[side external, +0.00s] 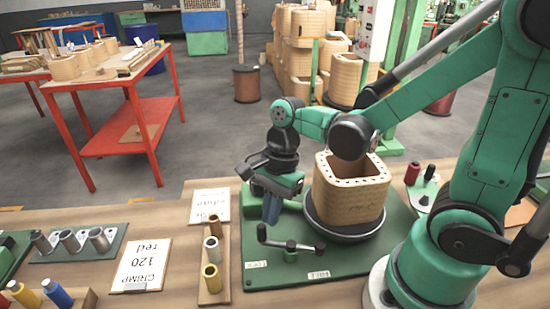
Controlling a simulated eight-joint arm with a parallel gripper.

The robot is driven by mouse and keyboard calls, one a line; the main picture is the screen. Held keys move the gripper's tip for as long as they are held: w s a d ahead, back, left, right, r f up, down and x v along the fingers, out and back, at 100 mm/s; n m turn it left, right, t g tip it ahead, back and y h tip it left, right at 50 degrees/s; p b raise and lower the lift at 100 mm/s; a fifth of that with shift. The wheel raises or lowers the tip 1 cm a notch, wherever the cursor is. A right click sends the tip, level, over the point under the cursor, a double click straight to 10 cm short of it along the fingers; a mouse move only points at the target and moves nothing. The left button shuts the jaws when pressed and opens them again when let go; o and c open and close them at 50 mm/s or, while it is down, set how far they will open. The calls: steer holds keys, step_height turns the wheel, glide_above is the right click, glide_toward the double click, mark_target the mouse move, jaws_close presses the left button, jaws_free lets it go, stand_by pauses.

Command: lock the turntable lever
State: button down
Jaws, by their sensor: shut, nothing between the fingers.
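The turntable (345,234) is a dark round plate on a green base board (390,252), and a tan wound coil (350,195) with a square hollow stands on it. The dark lever (278,243) sits at the front left of the board on a small green mount. One end has an upright black knob at left, and the other end reaches right, towards the turntable's front edge. Small labels lie in front of the lever. My gripper (271,213) is shut and empty, pointing down left of the coil and behind the lever. It appears apart from the lever; its exact height is unclear.
A rack with upright tubes (212,255) and a white card (140,266) lie left of the board. A red spool (412,173) and a peg stand to the right. A red table (120,85) and stacked coils (305,50) stand behind.

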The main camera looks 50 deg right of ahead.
steer(key=shift+a+n+g, duration=0.3)
steer(key=shift+a+n, duration=0.1)
steer(key=shift+n, duration=0.6)
steer(key=shift+a+n, duration=0.25)
steer(key=shift+n, duration=0.35)
steer(key=n, duration=0.1)
steer(key=a+n, duration=0.1)
steer(key=n, duration=0.1)
steer(key=shift+s+a+g, duration=0.1)
steer(key=shift+s+g, duration=0.1)
steer(key=shift+g, duration=0.2)
steer(key=shift+s+a, duration=0.35)
steer(key=shift+a, duration=0.2)
steer(key=shift+s+a, duration=0.1)
steer(key=shift+a, duration=0.05)
steer(key=w+d, duration=0.2)
steer(key=w, duration=0.1)
steer(key=shift+d, duration=0.35)
steer(key=a+v, duration=0.1)
steer(key=v, duration=0.9)
steer(key=shift+w, duration=0.35)
